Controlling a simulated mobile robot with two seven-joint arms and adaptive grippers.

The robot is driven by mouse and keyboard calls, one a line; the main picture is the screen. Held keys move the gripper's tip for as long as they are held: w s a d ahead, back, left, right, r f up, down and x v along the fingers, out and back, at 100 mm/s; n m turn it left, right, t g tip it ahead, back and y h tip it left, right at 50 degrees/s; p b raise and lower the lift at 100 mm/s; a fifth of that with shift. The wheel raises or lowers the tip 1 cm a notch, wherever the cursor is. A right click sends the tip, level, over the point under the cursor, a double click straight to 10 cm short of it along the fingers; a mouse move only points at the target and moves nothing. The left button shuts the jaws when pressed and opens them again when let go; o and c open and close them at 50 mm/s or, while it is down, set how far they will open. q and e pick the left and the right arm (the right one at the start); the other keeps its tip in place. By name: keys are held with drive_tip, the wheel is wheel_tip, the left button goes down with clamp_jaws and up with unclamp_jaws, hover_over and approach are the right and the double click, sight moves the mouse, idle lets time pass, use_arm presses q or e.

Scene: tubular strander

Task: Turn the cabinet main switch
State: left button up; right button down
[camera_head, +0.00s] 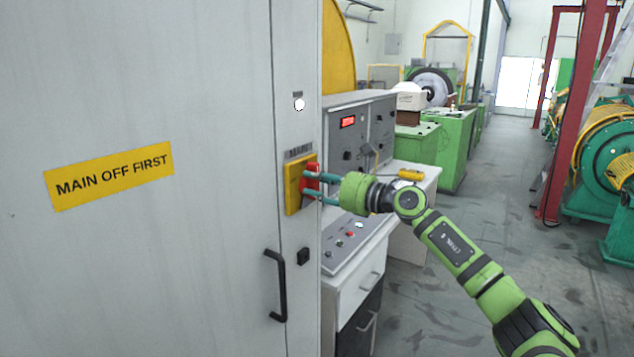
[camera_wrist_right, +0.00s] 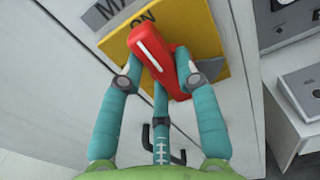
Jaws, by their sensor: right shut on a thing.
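The cabinet main switch is a red handle (camera_head: 312,170) on a yellow plate (camera_head: 292,191), on the narrow right part of the grey cabinet front. In the right wrist view the red handle (camera_wrist_right: 158,58) has a white line along it, and its upper end lies near the word ON on the yellow plate (camera_wrist_right: 205,30). My right gripper (camera_head: 316,186) comes in from the right and is shut on the red handle. Its teal fingers (camera_wrist_right: 160,76) sit on both sides of the handle. My left gripper is not in view.
A yellow sign reading MAIN OFF FIRST (camera_head: 110,176) is on the cabinet door. A black door handle (camera_head: 279,285) sits below the switch. A control desk (camera_head: 350,250) with buttons stands close to the right. The grey floor (camera_head: 420,300) beyond is open.

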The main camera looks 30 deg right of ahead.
idle(0.4)
drive_tip(key=c, duration=0.9)
unclamp_jaws()
drive_tip(key=shift+s+d, duration=0.1)
drive_tip(key=shift+v, duration=5.9)
drive_tip(key=shift+f, duration=0.1)
